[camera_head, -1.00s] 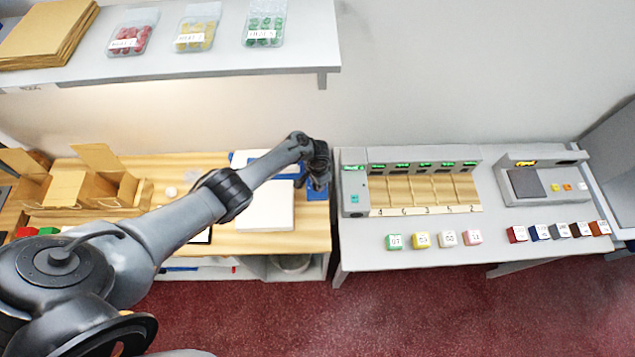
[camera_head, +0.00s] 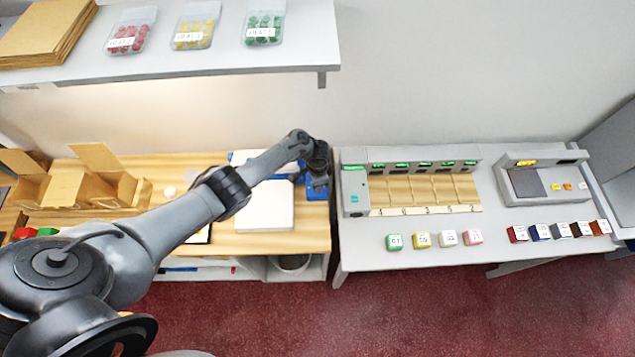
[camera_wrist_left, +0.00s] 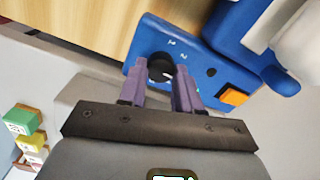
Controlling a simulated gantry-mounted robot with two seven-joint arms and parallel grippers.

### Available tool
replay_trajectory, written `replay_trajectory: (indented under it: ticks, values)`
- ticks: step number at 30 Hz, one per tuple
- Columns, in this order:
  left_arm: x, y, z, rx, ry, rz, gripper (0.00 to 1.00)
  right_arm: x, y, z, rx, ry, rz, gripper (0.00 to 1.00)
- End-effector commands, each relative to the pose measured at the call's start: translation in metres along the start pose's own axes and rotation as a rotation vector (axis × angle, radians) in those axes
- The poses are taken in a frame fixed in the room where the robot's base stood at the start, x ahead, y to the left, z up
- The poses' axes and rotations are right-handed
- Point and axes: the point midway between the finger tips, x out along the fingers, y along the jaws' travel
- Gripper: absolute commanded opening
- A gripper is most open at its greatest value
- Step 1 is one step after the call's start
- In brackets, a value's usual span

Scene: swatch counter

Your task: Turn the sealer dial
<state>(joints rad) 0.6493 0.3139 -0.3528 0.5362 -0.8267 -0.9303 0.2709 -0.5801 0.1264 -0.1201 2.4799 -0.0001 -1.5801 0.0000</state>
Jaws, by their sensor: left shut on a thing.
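The blue sealer (camera_wrist_left: 205,72) lies on the wooden counter. Its black dial (camera_wrist_left: 160,68) has white marks "1" and "2" beside it and an orange button farther right. In the left wrist view, my left gripper's two purple fingers (camera_wrist_left: 161,76) stand on either side of the dial and are shut on it. The fingers and the gripper body hide part of the dial's surroundings. In the head view the left gripper (camera_head: 318,182) is over the blue sealer (camera_head: 317,194) near the counter's right end, and the dial is hidden there. My right gripper is not in view.
A white pad (camera_head: 265,212) lies left of the sealer. Cardboard boxes (camera_head: 95,185) stand at the counter's left. A grey table (camera_head: 400,265) with a slotted unit (camera_head: 354,190) and several coloured cubes is to the right. A shelf (camera_head: 235,65) with bead boxes hangs above.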

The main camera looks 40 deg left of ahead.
Motion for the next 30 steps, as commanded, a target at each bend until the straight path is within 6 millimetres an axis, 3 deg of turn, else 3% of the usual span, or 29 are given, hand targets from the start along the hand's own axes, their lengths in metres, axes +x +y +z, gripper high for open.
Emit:
replay_trajectory:
  ticks: [2, 3, 7, 19, 30]
  values:
    - [0.000, 0.000, 0.000, 0.000, 0.000, 0.000, 0.02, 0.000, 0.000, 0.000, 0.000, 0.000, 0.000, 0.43]
    - [0.000, 0.000, 0.000, 0.000, 0.000, 0.000, 0.39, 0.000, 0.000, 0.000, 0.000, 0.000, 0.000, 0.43]
    - [0.000, 0.000, 0.000, -0.001, 0.000, 0.000, 0.58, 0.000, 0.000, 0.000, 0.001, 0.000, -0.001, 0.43]
    - [-0.007, 0.000, 0.000, -0.001, 0.001, 0.000, 0.58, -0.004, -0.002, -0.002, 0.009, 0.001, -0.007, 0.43]
    - [-0.065, -0.001, 0.000, -0.001, 0.003, -0.001, 0.58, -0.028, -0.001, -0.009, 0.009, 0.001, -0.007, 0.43]
